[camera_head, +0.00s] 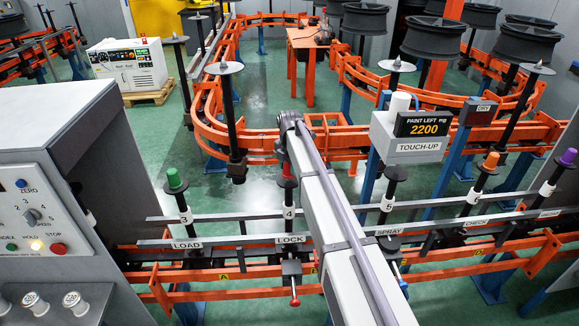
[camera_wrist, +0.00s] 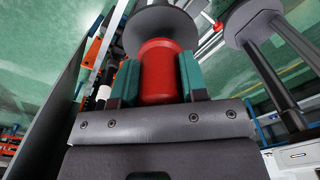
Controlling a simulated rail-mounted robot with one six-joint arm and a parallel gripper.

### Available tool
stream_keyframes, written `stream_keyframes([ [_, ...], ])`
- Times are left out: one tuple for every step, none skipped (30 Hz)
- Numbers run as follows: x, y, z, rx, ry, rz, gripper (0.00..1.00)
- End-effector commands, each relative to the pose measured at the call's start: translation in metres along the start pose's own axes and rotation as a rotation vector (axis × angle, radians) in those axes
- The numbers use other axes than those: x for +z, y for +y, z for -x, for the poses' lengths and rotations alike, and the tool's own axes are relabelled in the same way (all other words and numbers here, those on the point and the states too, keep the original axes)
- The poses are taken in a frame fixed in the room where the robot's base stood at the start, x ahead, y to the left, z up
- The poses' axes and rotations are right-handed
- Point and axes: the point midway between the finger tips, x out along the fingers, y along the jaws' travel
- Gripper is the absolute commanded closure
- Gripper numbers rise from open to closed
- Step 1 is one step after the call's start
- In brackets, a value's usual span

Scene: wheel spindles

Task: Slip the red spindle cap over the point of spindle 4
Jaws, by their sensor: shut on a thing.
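The red spindle cap (camera_wrist: 160,72) is between the two teal fingers of my gripper (camera_wrist: 157,80), which is shut on it. Beyond the cap, a dark disc (camera_wrist: 160,22) is lined up with it; I cannot tell how far the cap is over the point. In the head view a bit of red shows just above the dark disc of spindle 4 (camera_head: 288,184), at the LOCK station. My arm crosses in front and hides most of the gripper there. The number 4 label is on the spindle's post below the disc.
Orange (camera_head: 491,160) and purple (camera_head: 568,157) caps are farther right. Grey rails (camera_head: 230,217) run along the row. A grey control cabinet (camera_head: 45,150) stands at left.

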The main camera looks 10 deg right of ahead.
Motion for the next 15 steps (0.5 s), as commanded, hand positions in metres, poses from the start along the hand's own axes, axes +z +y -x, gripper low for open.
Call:
stream_keyframes([
  [0.0,0.0,-0.0012,0.0,0.0,0.0,0.83],
  [0.0,0.0,-0.0018,0.0,0.0,0.0,0.83],
  [0.0,0.0,-0.0027,0.0,0.0,0.0,0.83],
  [0.0,0.0,-0.0034,0.0,0.0,0.0,0.83],
  [0.0,0.0,-0.0041,0.0,0.0,0.0,0.83],
  [0.0,0.0,-0.0049,0.0,0.0,0.0,0.83],
  [0.0,0.0,-0.0055,0.0,0.0,0.0,0.83],
  [0.0,0.0,-0.0061,0.0,0.0,0.0,0.83],
  [0.0,0.0,-0.0069,0.0,0.0,0.0,0.83],
  [0.0,0.0,-0.0075,0.0,0.0,0.0,0.83],
  [0.0,0.0,-0.008,0.0,0.0,0.0,0.83],
  [0.0,0.0,-0.0088,0.0,0.0,0.0,0.83],
  [0.0,0.0,-0.0094,0.0,0.0,0.0,0.83],
  [0.0,0.0,-0.01,0.0,0.0,0.0,0.83],
  [0.0,0.0,-0.0108,0.0,0.0,0.0,0.83],
])
